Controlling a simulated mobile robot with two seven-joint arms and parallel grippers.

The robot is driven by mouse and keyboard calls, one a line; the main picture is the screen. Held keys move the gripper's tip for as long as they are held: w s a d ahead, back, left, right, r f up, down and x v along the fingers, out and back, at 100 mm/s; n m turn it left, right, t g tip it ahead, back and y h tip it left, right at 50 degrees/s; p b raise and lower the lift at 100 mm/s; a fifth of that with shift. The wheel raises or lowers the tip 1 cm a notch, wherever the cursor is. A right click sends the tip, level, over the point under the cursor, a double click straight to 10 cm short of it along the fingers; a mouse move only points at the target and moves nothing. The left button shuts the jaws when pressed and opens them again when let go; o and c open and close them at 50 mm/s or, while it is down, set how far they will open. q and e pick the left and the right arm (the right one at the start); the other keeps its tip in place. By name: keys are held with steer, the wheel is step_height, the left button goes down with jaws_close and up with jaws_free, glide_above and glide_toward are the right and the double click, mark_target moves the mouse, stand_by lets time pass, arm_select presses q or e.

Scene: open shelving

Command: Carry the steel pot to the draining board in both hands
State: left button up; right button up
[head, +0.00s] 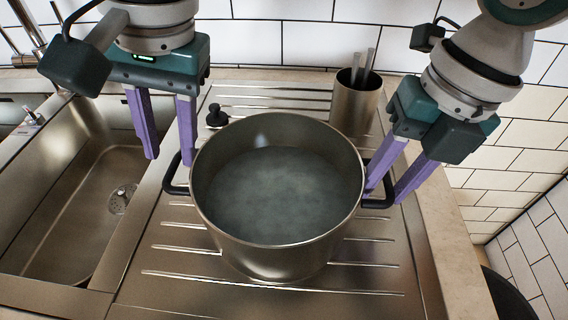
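The steel pot (275,258) stands upright on the ribbed draining board (190,285), with greyish liquid inside. Its left black handle (172,188) is clear of my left gripper (169,161), which is open and empty, with fingertips just above and behind that handle. My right gripper (384,197) has its fingers apart at the right black handle (378,203), one finger on each side of it in the picture. I cannot tell whether the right fingers touch the handle.
A sink basin (60,215) with a drain lies to the left. A steel utensil cup (354,108) stands behind the pot at right, and a small black knob (216,117) sits behind at left. Tiled walls (290,40) close off the back and right. The board's front is clear.

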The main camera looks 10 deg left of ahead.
arm_select(q)
steer(key=shift+d+r, duration=0.1)
steer(key=shift+r, duration=0.25)
arm_select(e)
steer(key=shift+r, duration=0.1)
arm_select(q)
steer(key=shift+r, duration=0.1)
arm_select(e)
steer(key=shift+r, duration=0.25)
step_height(320, 180, up, 11)
steer(key=d, duration=0.2)
steer(key=shift+d, duration=0.2)
steer(key=shift+r, duration=0.1)
arm_select(q)
steer(key=a+p, duration=0.3)
steer(key=a, duration=0.3)
arm_select(e)
steer(key=shift+r, duration=1.4)
arm_select(q)
steer(key=shift+a, duration=0.1)
